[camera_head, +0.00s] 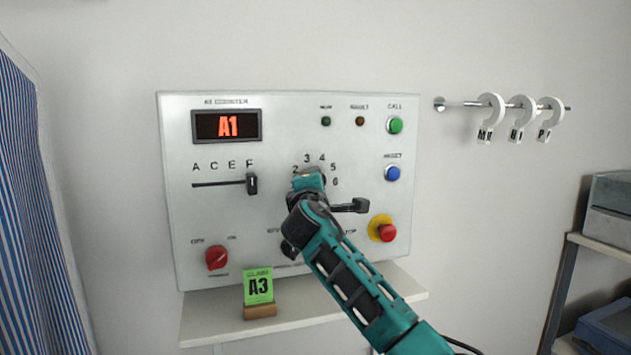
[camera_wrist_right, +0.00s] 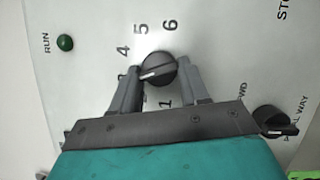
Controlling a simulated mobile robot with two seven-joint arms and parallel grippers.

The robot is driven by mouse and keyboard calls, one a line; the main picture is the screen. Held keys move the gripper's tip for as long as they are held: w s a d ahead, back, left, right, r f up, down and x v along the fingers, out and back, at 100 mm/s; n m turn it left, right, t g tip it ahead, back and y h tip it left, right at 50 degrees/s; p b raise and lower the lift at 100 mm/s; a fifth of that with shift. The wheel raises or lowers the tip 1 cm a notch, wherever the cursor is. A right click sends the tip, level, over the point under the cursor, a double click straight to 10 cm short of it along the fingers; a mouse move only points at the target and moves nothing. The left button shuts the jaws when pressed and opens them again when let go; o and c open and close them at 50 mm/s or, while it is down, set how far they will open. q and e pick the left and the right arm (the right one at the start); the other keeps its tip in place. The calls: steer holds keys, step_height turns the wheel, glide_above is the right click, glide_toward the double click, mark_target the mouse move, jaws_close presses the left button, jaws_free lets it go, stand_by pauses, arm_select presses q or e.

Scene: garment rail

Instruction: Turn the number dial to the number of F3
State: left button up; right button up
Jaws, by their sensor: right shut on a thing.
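The number dial (camera_wrist_right: 157,68) is a round black knob with a white line, on the pale control panel (camera_head: 280,110). My right gripper (camera_wrist_right: 155,75) has one finger on each side of it and is shut on it. In the wrist view the white line points roughly toward the 3, whose figure is partly hidden by a finger. In the head view my right gripper (camera_head: 308,182) covers the dial; the 3, 4, 5 and 6 show around it. The letter slider (camera_head: 252,183) stands at F. The red display (camera_head: 227,125) reads A1. My left gripper is not in view.
A green card (camera_head: 258,286) reading A3 stands on the shelf (camera_head: 345,300) below the panel. A red knob (camera_head: 217,258), a red stop button (camera_head: 387,232) and a black lever (camera_head: 350,206) surround the dial. White hooks (camera_head: 522,118) hang on a rail at right.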

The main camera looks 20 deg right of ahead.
steer(key=shift+m, duration=0.3)
steer(key=o, duration=1)
steer(key=v, duration=1.3)
steer(key=shift+r, duration=0.1)
